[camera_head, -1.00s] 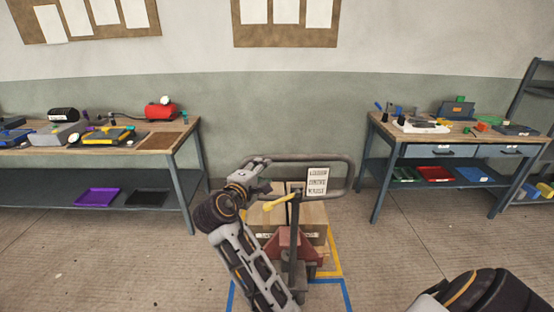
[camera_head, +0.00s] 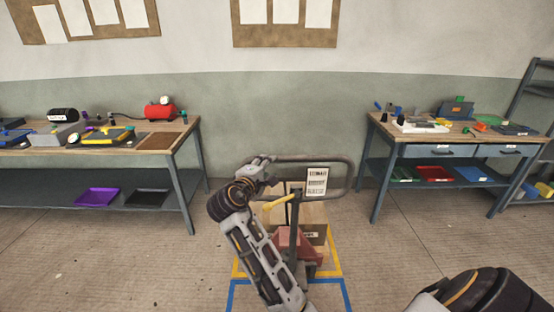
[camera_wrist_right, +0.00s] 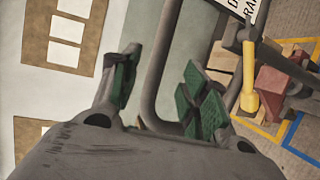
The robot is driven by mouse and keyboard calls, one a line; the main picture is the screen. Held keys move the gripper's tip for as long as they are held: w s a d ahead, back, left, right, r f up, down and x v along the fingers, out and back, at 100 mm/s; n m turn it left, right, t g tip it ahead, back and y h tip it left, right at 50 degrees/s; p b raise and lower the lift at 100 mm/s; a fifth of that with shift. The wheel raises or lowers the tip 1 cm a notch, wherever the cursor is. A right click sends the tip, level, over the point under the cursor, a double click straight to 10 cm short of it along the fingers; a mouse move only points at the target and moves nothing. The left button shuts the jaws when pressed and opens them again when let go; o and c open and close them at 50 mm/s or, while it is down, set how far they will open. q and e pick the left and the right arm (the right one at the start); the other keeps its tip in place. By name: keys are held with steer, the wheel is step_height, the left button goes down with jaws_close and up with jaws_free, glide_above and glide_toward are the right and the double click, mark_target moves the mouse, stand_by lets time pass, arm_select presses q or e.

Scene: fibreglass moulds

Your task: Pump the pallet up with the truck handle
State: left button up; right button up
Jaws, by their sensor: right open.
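The pallet truck's grey looped handle (camera_head: 347,180) stands upright above its red body (camera_head: 297,242), with a yellow lever (camera_head: 279,202) on the stem. A wooden load (camera_head: 315,214) sits behind the stem; the pallet under it is mostly hidden. My right gripper (camera_head: 262,162) is at the left side of the loop. In the right wrist view its green-padded fingers (camera_wrist_right: 158,88) are apart, with the handle bar (camera_wrist_right: 158,75) passing between them. The yellow lever also shows there (camera_wrist_right: 249,80), right of the fingers. My left gripper is out of view.
A workbench (camera_head: 155,143) with a red tank (camera_head: 161,112) stands on the left, another bench (camera_head: 440,140) on the right. Yellow and blue floor tape (camera_head: 345,292) surrounds the truck. The floor between the benches and the truck is clear.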

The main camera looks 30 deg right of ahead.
steer(key=p+x, duration=0.1)
steer(key=x, duration=0.6)
steer(key=shift+w+d, duration=0.25)
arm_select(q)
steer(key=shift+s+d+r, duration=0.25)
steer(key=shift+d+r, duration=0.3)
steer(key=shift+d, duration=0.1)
arm_select(e)
steer(key=shift+x, duration=0.8)
steer(key=shift+f, duration=0.1)
jaws_close()
